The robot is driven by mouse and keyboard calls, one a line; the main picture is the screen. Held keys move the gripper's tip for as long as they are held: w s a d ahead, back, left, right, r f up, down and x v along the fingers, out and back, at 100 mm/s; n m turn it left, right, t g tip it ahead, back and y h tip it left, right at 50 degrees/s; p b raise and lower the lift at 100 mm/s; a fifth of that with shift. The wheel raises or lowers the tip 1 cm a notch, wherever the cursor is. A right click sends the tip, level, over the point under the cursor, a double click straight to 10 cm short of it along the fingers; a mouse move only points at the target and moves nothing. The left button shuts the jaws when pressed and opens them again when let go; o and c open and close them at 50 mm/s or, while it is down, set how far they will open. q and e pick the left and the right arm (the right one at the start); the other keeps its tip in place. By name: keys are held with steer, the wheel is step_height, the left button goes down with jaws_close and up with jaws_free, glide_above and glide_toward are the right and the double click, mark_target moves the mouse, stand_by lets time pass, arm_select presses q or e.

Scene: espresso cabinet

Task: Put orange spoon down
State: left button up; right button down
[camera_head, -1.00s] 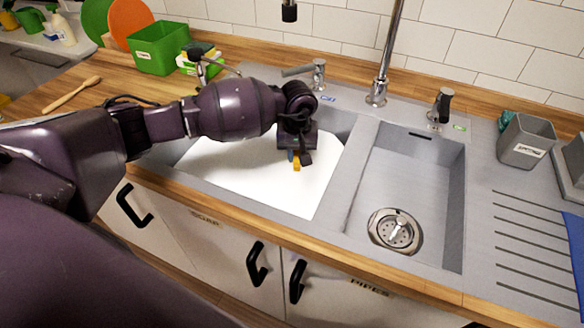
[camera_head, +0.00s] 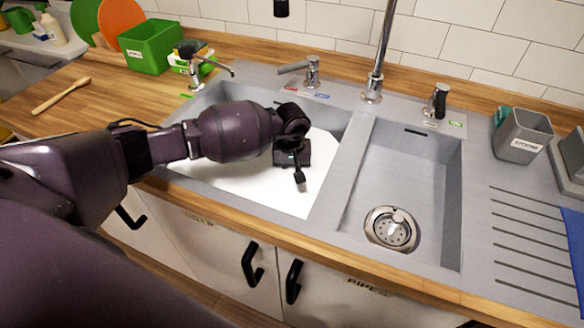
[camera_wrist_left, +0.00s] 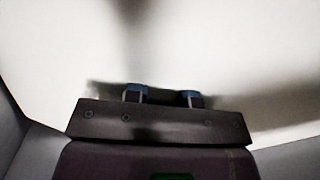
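My left gripper (camera_head: 292,158) is low inside the left sink basin (camera_head: 330,128), over a plain white surface (camera_head: 235,183) that fills much of the basin. In the left wrist view the two blue-tipped fingers (camera_wrist_left: 163,97) stand apart with nothing visible between them. The gripper casts a shadow on the white surface there. The orange spoon is not visible in either current view; I cannot tell whether it is under the white surface or hidden behind the gripper. My right gripper is not in view.
The right basin (camera_head: 398,175) is empty with a metal drain (camera_head: 392,229). Tall tap pipe (camera_head: 381,45) and short taps stand behind the basins. A green box (camera_head: 152,46), a wooden utensil (camera_head: 61,96) and a grey holder (camera_head: 523,136) stand or lie around the sink.

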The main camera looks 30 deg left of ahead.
arm_select(q)
steer(key=o, duration=0.3)
steer(key=shift+r, duration=0.1)
steer(key=shift+r, duration=0.25)
step_height(320, 180, up, 12)
steer(key=shift+f+p, duration=0.15)
steer(key=shift+p, duration=0.35)
